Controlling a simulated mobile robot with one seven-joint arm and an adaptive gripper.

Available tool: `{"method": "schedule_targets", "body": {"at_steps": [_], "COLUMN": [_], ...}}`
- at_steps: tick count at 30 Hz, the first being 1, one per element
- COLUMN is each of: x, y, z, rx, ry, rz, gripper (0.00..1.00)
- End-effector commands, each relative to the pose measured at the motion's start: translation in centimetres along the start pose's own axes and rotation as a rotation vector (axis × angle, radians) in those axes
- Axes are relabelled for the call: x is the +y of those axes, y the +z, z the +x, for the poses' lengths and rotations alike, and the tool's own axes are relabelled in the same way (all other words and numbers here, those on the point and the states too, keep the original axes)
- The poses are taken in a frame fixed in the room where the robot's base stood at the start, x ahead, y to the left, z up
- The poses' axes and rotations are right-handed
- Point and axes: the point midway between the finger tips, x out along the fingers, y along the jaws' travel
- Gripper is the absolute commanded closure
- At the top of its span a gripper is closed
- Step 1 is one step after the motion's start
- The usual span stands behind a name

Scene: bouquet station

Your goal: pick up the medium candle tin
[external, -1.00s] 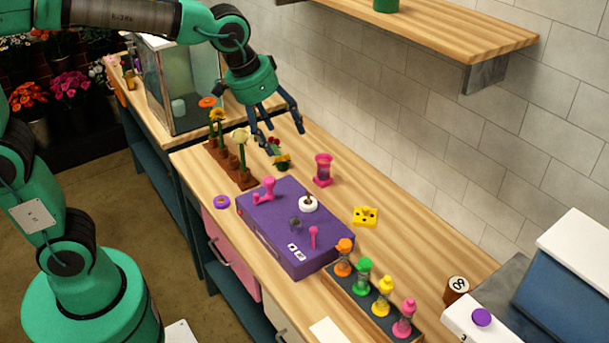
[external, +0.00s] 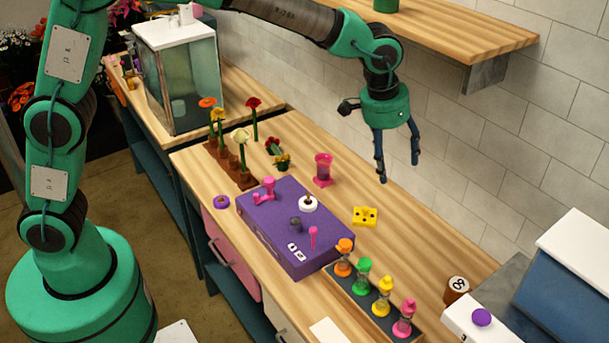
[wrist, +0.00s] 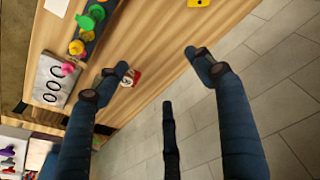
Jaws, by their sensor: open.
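My gripper (external: 399,170) is open and empty, high above the right part of the wooden counter near the tiled wall. Its spread fingers also frame the wrist view (wrist: 157,62). I cannot tell for certain which thing is the medium candle tin. A short brown-red cylinder with a white, dark-marked top (external: 457,288) stands near the counter's right end, below and to the right of my gripper. It seems to show beside the left fingertip in the wrist view (wrist: 130,78). A small dark grey cylinder (external: 295,224) stands on the purple box.
The purple box (external: 285,258) carries pink pieces and a white ring. A dark rack (external: 350,288) holds several coloured hourglass-like pieces. A yellow block (external: 365,216) and a pink stand (external: 323,170) are on the counter. A wooden shelf (external: 470,35) juts out above.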

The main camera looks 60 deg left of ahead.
Motion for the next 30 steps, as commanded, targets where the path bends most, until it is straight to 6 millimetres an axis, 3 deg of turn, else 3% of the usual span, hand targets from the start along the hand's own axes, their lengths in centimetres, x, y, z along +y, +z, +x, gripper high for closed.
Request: {"method": "schedule_targets", "body": {"at_steps": [6, 15, 24, 30], "x": [4.7, 11.2, 17.4, 20.1], "y": [-2.5, -4.5, -4.8, -4.5], "z": [3.5, 9.0, 14.9, 17.8], "rx": [-0.030, -0.065, -0.096, -0.109], "ry": [-0.002, -0.008, -0.016, -0.020], "rz": [0.016, 0.035, 0.056, 0.064], "gripper": [0.32, 0.32, 0.32, 0.32]}}
